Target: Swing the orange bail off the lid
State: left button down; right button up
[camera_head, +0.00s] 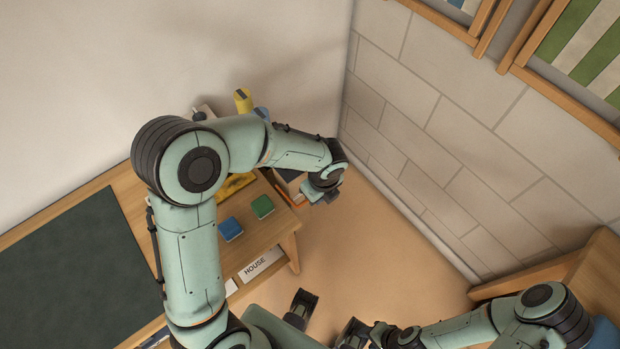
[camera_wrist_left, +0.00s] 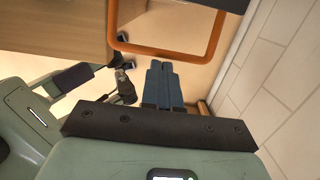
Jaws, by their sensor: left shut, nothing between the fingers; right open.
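The orange bail (camera_wrist_left: 165,50) shows in the left wrist view as a rounded loop across the top. In the head view only a small piece of it (camera_head: 299,200) shows beside my left gripper (camera_head: 325,196). My left gripper (camera_wrist_left: 163,68) is shut and empty, its fingertips close to the bail's crossbar; I cannot tell whether they touch it. A dark edge (camera_wrist_left: 205,4) at the top of the left wrist view may be the lid; the lid is mostly out of view or hidden by my arm. My right gripper (camera_head: 327,321) is open and empty at the bottom of the head view.
A wooden table (camera_head: 280,229) carries a green block (camera_head: 262,207), a blue block (camera_head: 230,229), a yellow item (camera_head: 243,100) and a dark green mat (camera_head: 75,270). A "HOUSE" label (camera_head: 260,264) is on its front. Block wall (camera_head: 450,140) and wooden furniture (camera_head: 595,265) bound the right. Floor between is clear.

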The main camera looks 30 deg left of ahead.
dwell(0.3)
pick_arm(q)
jog(key=s+d+r+p, duration=0.1)
jog(key=d+r+p, duration=0.1)
jog(key=r, duration=0.5)
jog(key=s+d+r+p, duration=0.1)
jog(key=d+r+p, duration=0.1)
jog(key=r, duration=0.4)
jog(key=shift+d+r+p, duration=0.3)
jog(key=shift+d+r, duration=0.05)
jog(key=shift+d, duration=0.4)
jog(key=shift+s, duration=0.1)
